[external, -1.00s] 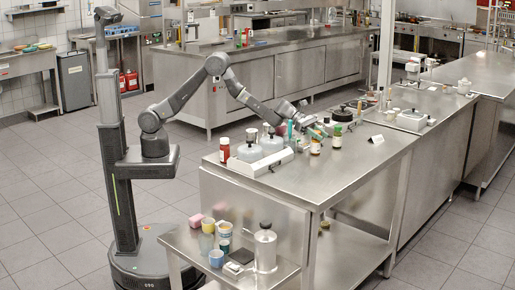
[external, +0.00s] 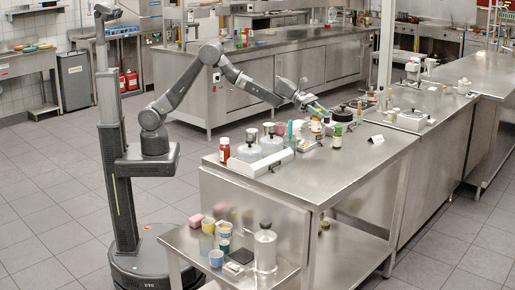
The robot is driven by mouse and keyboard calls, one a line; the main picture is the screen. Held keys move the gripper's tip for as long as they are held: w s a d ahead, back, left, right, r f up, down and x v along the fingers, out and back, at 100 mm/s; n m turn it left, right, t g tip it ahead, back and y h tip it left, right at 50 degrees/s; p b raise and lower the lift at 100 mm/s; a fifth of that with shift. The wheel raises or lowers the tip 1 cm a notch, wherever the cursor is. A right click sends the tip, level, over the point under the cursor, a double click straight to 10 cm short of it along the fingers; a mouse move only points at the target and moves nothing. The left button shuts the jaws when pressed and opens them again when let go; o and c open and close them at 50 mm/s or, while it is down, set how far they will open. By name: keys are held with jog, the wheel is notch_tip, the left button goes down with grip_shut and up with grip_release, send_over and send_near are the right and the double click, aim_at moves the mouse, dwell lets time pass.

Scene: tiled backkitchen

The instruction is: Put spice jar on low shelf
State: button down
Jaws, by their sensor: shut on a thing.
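The spice jar (external: 316,127), small with an orange-brown label, hangs below my gripper (external: 317,113) over the steel table (external: 345,175). My gripper is shut on it near its top. The jar looks upright and seems a little above the tabletop; the exact gap is hard to tell. A low steel shelf (external: 350,250) shows under the table, partly hidden by the table's side panel.
A similar jar with a green lid (external: 337,137) stands close right of the held jar. A white tray with grey canisters (external: 248,152) and a red bottle (external: 224,150) stand left. A lower side stand (external: 205,243) carries cups and a metal pot (external: 265,248). The table's front right is clear.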

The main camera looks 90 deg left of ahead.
jog(key=s+a+r+n+t+y, duration=0.2)
jog(key=s+a+r+n+y, duration=0.15)
jog(key=s+a+r, duration=0.75)
jog(key=s+a+r+n+y, duration=0.2)
jog(key=s+a+r, duration=0.2)
jog(key=s+a, duration=0.2)
jog(key=s+a+r+n+t+y, duration=0.1)
jog(key=s+a+r+n+y, duration=0.1)
jog(key=s+a+r, duration=0.3)
jog(key=s+a+y, duration=0.1)
jog(key=s+a, duration=0.1)
jog(key=shift+s+n, duration=0.35)
jog(key=shift+d, duration=0.1)
